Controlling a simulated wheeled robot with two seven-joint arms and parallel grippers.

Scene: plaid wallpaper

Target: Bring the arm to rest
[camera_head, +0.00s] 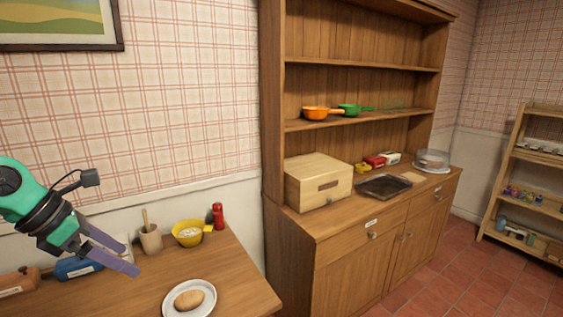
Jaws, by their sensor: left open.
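My left gripper (116,251) comes in from the left over the wooden table (235,275). Its two purple-grey fingers point to the right and slightly down. They are apart, with nothing held between them. The gripper is above the left part of the table, left of a wooden pot (150,240) with a utensil in it. My right gripper is not in view.
On the table are a yellow bowl (188,233) with white contents, a red bottle (218,215), and a white plate (209,295) with a brown bread-like item (188,299). A blue object (76,268) lies under the fingers. A wooden hutch (335,240) stands to the right.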

